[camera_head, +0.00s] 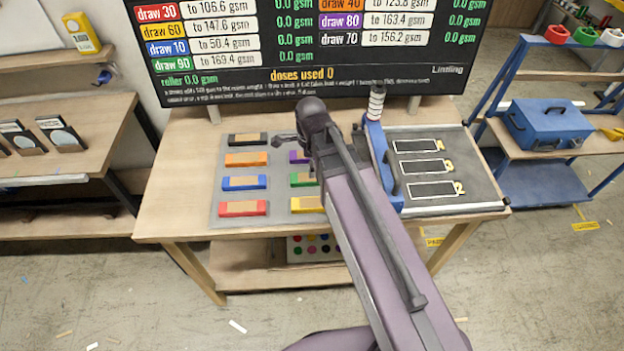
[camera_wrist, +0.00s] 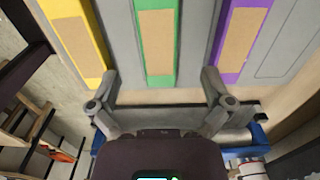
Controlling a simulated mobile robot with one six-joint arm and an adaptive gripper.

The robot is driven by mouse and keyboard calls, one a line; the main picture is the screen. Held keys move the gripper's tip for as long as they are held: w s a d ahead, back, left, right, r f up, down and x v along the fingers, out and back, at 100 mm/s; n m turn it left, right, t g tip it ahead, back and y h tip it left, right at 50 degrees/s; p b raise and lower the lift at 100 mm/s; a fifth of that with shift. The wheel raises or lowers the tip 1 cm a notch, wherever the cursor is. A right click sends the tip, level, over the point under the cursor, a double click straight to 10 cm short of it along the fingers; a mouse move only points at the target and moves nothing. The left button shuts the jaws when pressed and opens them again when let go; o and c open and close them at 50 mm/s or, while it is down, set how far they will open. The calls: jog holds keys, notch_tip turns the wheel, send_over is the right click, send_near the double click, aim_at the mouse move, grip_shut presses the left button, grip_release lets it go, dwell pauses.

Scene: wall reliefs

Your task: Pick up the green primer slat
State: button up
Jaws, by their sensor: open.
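The green primer slat (camera_head: 302,179) lies on the grey mat of the workbench, in the right column between the purple and yellow slats. My arm covers part of it in the head view. In the wrist view the green slat (camera_wrist: 157,42), with a tan panel on top, runs up from between the fingers. My gripper (camera_wrist: 160,77) is open and empty, one finger on each side of the slat's near end. Contact or height above it cannot be told. In the head view the fingers are mostly hidden by my arm.
The yellow slat (camera_wrist: 75,35) and purple slat (camera_wrist: 240,40) flank the green one closely. Red (camera_head: 243,208), blue (camera_head: 244,183), orange (camera_head: 246,159) and black (camera_head: 248,139) slats form the left column. A grey tray (camera_head: 440,165) with a blue-framed roller stands right. A dose board (camera_head: 310,50) rises behind.

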jog(key=shift+s+d+f+b, duration=0.1)
jog(key=shift+f+b, duration=2.5)
jog(key=shift+c, duration=0.2)
jog(key=c, duration=1.2)
